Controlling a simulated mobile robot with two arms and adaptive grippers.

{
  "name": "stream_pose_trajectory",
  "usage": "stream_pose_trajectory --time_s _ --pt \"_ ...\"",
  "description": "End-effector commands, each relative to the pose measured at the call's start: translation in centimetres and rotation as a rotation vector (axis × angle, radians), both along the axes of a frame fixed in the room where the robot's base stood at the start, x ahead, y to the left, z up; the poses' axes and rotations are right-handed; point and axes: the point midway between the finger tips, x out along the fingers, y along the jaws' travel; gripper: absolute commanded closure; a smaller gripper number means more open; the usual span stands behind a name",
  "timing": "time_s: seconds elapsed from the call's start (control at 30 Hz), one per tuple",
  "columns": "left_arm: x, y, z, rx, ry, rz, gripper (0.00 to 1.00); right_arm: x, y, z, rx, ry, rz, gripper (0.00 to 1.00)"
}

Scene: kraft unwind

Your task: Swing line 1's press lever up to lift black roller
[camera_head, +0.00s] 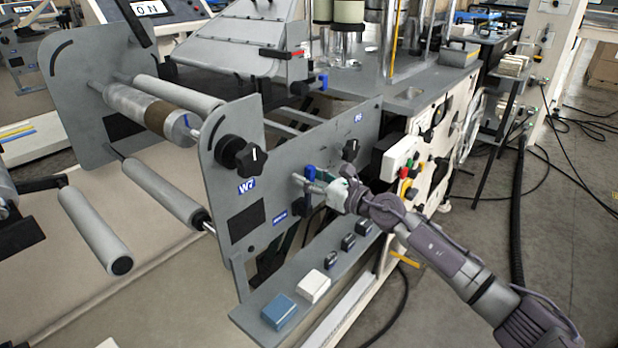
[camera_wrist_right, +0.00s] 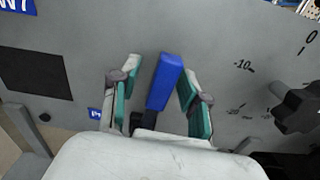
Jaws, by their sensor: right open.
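A blue-handled lever (camera_head: 310,172) stands on the grey side panel (camera_head: 285,145) of the unwind frame. In the right wrist view, the blue lever (camera_wrist_right: 165,82) rises between the two fingers of my right gripper (camera_wrist_right: 160,76), with gaps on both sides. My right gripper (camera_head: 314,184) is open in front of the panel, around the lever without closing on it. The lever's black base is partly hidden by the gripper body. I cannot clearly make out a black roller. My left gripper is out of view.
A black knob (camera_head: 240,155) and a smaller black knob (camera_head: 350,149) stick out from the panel. A ledge below holds a blue block (camera_head: 278,311) and a white block (camera_head: 313,286). Grey rollers (camera_head: 160,192) lie left. The floor at right has cables.

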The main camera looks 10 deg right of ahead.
Motion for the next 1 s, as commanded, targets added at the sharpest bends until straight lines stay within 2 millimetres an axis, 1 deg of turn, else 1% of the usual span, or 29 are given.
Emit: stream_pose_trajectory --time_s 0.17,0.27,0.5,0.7,0.8,1.0 --pt "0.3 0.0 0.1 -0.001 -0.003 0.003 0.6 -0.4 -0.5 0.0 0.001 0.001 -0.002 0.54" --pt "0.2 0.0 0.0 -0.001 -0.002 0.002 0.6 -1.5 -1.4 0.0 0.0 0.0 -0.003 0.54" --pt "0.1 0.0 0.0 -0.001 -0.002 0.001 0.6 -5.6 -4.5 -0.2 -0.002 0.004 -0.002 0.54" --pt "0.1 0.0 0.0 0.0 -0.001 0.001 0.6 -8.3 -6.5 -0.2 0.0 0.004 -0.001 0.54" --pt "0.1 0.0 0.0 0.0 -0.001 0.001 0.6 -9.1 -7.1 -0.1 0.001 0.002 0.0 0.54" --pt "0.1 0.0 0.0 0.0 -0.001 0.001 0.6 -9.5 -7.4 0.0 -0.001 0.001 0.0 0.54"
